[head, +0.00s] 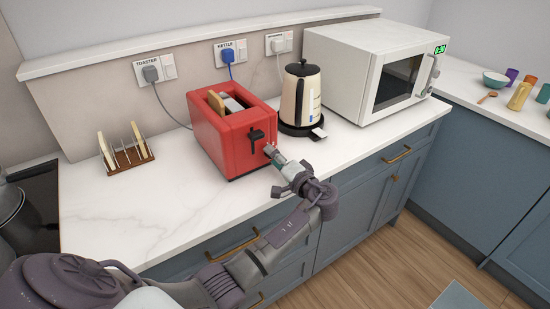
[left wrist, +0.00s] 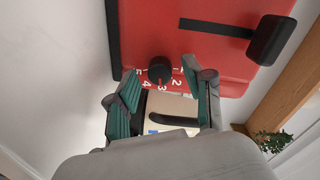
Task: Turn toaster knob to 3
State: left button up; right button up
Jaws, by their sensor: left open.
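The red toaster (head: 222,140) stands on the white counter with toast in its top slots. Its black lever (head: 257,136) sticks out of the front face, and the lever also shows in the left wrist view (left wrist: 270,40). The black knob (left wrist: 160,69) shows in the left wrist view, with white numbers around its lower edge. The knob's pointer is too unclear to read. My left gripper (head: 272,152) is open at the toaster's front. Its green-padded fingertips lie either side of the knob; I cannot tell whether they touch it. My right gripper is not in view.
A cream kettle (head: 300,98) on its black base stands right of the toaster, beside a white microwave (head: 345,75). A toast rack (head: 126,158) stands to the left. The counter (head: 130,215) is clear in front of the rack. A grey toaster plug (head: 150,74) is on the wall.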

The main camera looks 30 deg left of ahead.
pick_arm(q)
jog(key=v, duration=1.2)
jog(key=shift+f, duration=0.1)
